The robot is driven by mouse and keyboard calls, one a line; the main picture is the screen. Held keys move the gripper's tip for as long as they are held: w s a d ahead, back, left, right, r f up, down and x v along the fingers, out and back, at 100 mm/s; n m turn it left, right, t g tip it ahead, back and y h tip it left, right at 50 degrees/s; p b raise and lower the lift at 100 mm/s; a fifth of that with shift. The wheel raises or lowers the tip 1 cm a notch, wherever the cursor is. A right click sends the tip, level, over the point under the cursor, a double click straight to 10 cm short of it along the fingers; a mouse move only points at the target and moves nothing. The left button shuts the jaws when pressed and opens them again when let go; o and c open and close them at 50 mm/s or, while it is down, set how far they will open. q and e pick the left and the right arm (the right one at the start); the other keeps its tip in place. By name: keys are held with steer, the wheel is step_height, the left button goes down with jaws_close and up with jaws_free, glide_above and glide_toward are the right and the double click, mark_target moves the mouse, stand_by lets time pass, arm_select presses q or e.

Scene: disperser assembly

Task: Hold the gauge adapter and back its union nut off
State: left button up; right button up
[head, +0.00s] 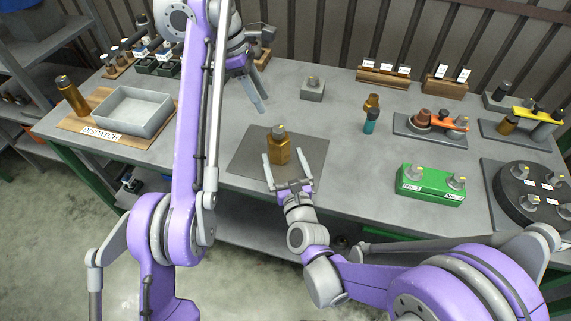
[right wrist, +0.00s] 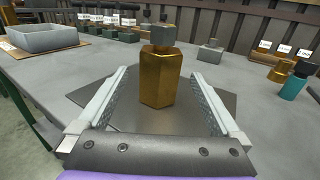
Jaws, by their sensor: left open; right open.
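A brass hexagonal piece with a narrower brass collar and a grey block on top, apparently the gauge adapter (head: 278,152), stands upright on the dark mat (head: 308,160). I cannot tell which part is its union nut. In the right wrist view, the adapter (right wrist: 160,80) stands between the finger lines, with clear gaps on both sides. My right gripper (head: 287,165) is open, its fingers reaching in from the near side at low height. My left gripper (head: 257,98) is open and empty, pointing down behind and left of the mat, apart from the adapter.
A grey block with a fitting (head: 313,88) stands behind the mat. A small brass and teal piece (head: 370,122) and a green two-post fixture (head: 430,185) are to the right. A grey tray (head: 133,110) is on the dispatch board at left.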

mark_target(276, 136)
steer(key=x, duration=0.9)
steer(key=shift+c, duration=0.2)
jaws_close()
stand_by(0.7)
stand_by(0.5)
